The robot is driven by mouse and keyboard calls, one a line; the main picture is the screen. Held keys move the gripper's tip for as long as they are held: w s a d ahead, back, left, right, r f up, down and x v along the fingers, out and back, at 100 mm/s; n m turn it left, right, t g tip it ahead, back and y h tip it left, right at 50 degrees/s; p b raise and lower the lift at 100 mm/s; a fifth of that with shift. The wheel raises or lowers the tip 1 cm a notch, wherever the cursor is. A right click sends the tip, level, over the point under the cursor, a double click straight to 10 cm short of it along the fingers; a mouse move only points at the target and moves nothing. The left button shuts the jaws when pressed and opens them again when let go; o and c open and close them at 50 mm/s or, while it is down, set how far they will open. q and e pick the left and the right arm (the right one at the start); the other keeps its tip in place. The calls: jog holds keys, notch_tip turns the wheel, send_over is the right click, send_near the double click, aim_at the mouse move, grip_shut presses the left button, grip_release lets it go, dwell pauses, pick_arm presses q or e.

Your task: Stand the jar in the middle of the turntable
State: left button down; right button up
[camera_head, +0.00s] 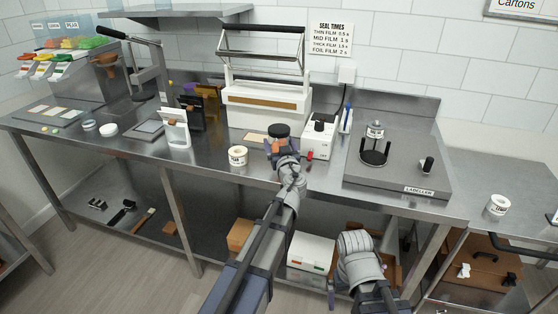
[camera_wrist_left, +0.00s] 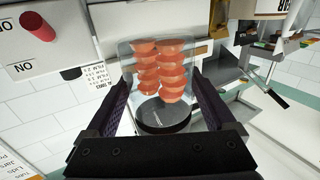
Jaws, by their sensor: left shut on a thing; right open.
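The jar is clear, holds orange gummies (camera_wrist_left: 160,68) and has a dark lid (camera_wrist_left: 163,115). My left gripper (camera_wrist_left: 158,84) is shut on its sides, with a dark finger on each side. In the head view the jar (camera_head: 278,143) is upright, lid (camera_head: 279,130) on top, at the front part of the bench, left of the labeller. I cannot tell whether its base clears the bench. The dark round turntable (camera_head: 374,158) is on the labeller, right of the jar, with posts rising to a small clear-and-metal part (camera_head: 375,130). My right gripper's fingers do not show.
The labeller (camera_head: 405,178) has a black knob (camera_head: 427,164) at its right. A white control box (camera_head: 319,136) stands between jar and labeller, with a blue pen-like item (camera_head: 346,120) beside it. The sealer (camera_head: 266,105) stands behind.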

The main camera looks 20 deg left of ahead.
pick_arm(q)
jog(key=shift+f+b, duration=2.25)
jog(key=shift+f+b, duration=0.25)
jog(key=shift+b, duration=0.05)
grip_release()
jog(key=shift+r, duration=0.1)
